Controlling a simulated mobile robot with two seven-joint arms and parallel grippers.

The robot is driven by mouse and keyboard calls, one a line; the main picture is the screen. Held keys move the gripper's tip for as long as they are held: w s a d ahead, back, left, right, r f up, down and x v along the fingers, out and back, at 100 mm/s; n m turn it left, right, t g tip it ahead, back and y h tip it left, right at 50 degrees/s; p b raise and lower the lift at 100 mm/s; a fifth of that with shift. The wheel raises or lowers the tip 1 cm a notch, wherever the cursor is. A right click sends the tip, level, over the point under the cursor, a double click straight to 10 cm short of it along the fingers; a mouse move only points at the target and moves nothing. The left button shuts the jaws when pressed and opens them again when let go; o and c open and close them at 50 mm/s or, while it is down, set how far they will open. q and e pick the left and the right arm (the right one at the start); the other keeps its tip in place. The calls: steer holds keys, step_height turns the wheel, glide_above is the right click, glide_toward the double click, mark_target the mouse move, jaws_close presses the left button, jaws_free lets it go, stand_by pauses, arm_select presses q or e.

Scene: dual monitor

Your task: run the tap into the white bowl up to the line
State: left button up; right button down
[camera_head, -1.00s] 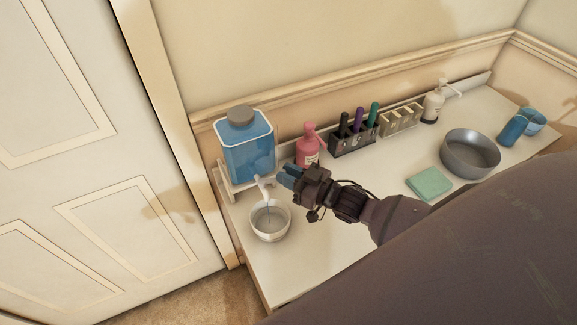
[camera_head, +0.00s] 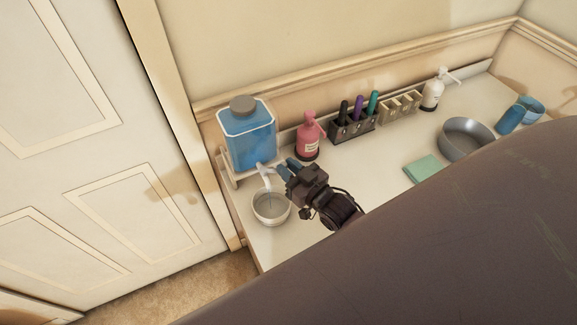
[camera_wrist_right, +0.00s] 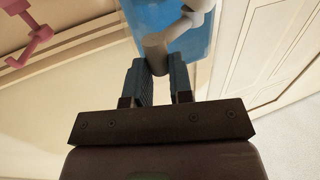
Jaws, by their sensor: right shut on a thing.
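A blue water dispenser (camera_head: 250,140) with a grey cap stands on a small white stand at the counter's left end. Its white tap (camera_head: 265,171) points down over the white bowl (camera_head: 271,217). A thin streak shows between the spout and the bowl. The bowl is upright; its line and water level are too small to make out. My right gripper (camera_head: 284,168) is beside the tap. In the right wrist view, its blue fingers (camera_wrist_right: 160,82) are shut on the tap's grey-white lever (camera_wrist_right: 157,50). My left gripper is out of view.
Behind are a pink pump bottle (camera_head: 308,138), a pen holder (camera_head: 352,131), a slotted rack (camera_head: 400,106) and a white pump bottle (camera_head: 433,92). A grey bowl (camera_head: 466,138), green cloth (camera_head: 423,168) and blue cups (camera_head: 510,120) are to the right. A door (camera_head: 100,170) is left.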

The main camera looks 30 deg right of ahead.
steer(key=shift+r, duration=0.1)
steer(key=c, duration=1)
jaws_free()
steer(key=b+v, duration=0.1)
steer(key=v, duration=0.9)
steer(key=shift+s+d, duration=0.1)
steer(key=shift+s, duration=0.25)
